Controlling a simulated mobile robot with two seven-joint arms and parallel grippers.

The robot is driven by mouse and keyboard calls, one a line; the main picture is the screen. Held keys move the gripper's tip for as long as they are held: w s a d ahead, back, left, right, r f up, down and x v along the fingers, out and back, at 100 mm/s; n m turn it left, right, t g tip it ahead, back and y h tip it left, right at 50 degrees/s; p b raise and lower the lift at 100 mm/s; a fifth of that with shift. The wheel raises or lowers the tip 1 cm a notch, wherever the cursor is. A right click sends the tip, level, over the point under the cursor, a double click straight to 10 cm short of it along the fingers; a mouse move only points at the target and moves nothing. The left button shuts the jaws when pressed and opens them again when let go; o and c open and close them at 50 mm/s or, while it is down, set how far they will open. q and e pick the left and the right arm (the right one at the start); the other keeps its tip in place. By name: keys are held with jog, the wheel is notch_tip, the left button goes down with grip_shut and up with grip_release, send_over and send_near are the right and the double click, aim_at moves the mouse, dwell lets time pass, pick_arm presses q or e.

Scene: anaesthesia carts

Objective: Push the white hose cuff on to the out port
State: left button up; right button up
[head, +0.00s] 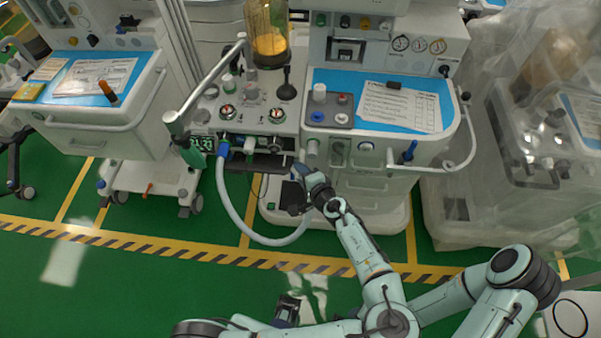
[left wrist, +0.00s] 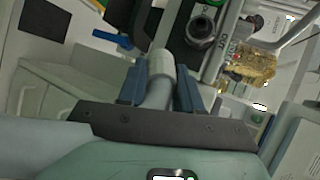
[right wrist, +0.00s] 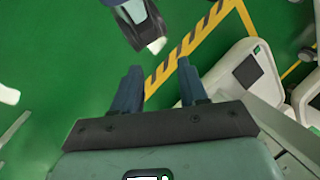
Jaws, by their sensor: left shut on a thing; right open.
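My left gripper (head: 303,188) is in front of the middle cart, below its worktop. In the left wrist view its fingers (left wrist: 158,76) are shut on the white hose cuff (left wrist: 161,62), one on each side. The out port (left wrist: 201,27) is a dark round opening beside the letters "OUT", up and right of the cuff in that view. The cuff looks apart from the port. The pale hose (head: 232,205) loops down from a blue connector (head: 222,149) towards my left gripper, which hides its near end. My right gripper (right wrist: 160,66) is open and empty above the floor.
The middle cart's worktop (head: 319,75) overhangs right of the ports. A second cart (head: 105,125) stands at left and a plastic-covered one (head: 520,185) at right. The green floor (head: 150,280) in front is clear, with yellow lines.

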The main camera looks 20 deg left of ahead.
pick_arm(q)
jog(key=shift+w+a+f+m+t+h+b, duration=0.15)
jog(key=shift+w+f+m+t+h+b, duration=0.15)
jog(key=shift+f+m+t+b, duration=0.25)
jog(key=shift+a+f+m+t+h, duration=0.2)
jog(key=shift+a+m+t+h, duration=0.1)
jog(key=shift+m+t, duration=0.2)
jog(key=s+a+r+m+t+h+b, duration=0.2)
jog(key=s+a+m+t+h+b, duration=0.2)
jog(key=s+a+t+b, duration=0.3)
jog(key=m+b, duration=0.1)
jog(key=b, duration=0.4)
jog(key=shift+s+r, duration=0.15)
jog(key=shift+s, duration=0.15)
pick_arm(e)
notch_tip(320, 180, down, 13)
jog(key=w+d+t, duration=0.1)
jog(key=w, duration=0.1)
jog(key=shift+h, duration=0.3)
jog(key=shift+s, duration=0.1)
pick_arm(q)
jog(key=shift+p+x, duration=0.45)
jog(key=shift+x, duration=2.35)
pick_arm(e)
jog(key=shift+s+a+r, duration=0.3)
jog(key=shift+s+r, duration=0.15)
jog(key=shift+s, duration=0.1)
